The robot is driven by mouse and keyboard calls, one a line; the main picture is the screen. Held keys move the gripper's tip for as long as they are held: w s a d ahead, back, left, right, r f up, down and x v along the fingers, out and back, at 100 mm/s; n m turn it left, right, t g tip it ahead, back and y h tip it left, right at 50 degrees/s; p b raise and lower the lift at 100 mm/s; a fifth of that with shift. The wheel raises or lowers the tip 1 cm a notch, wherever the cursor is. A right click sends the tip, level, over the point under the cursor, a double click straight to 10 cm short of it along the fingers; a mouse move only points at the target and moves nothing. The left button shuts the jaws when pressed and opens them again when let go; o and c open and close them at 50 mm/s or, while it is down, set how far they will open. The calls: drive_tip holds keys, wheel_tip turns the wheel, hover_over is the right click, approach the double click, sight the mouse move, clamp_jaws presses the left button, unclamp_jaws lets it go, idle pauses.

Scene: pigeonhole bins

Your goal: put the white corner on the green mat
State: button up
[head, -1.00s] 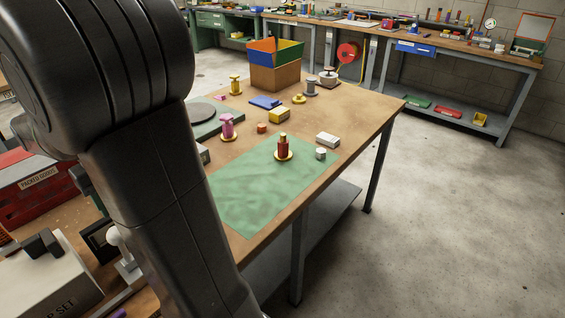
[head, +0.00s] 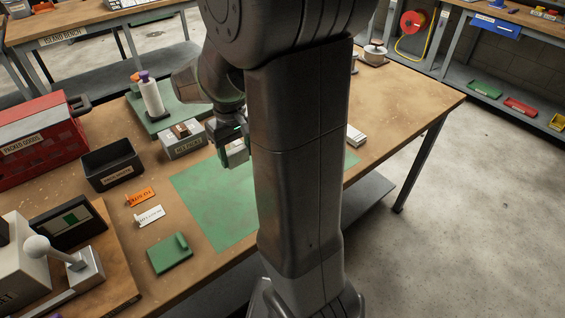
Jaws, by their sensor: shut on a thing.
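My gripper (head: 235,158) is at the back edge of the green mat (head: 208,205), left of my arm's upright link. It is shut on a small pale block, which looks like the white corner (head: 238,152); the fingers hide part of it, so its full shape is unclear. The block appears a little above the table, but its exact height is hard to tell. The mat lies flat on the wooden table. My arm covers its middle and right part, and the visible left part is bare.
A grey labelled box (head: 183,143) stands just left of my gripper. A white bottle (head: 152,97) stands behind.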

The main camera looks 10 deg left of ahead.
sight(242, 189)
wheel_tip(242, 189, down, 10)
drive_tip(key=shift+r, duration=0.1)
idle(0.4)
drive_tip(key=shift+f+b, duration=0.25)
drive_tip(key=shift+b, duration=0.1)
drive_tip(key=o, duration=0.9)
drive_tip(key=shift+r, duration=0.1)
wheel_tip(242, 189, up, 12)
drive_tip(key=shift+r+p, duration=0.2)
drive_tip(key=shift+p, duration=0.35)
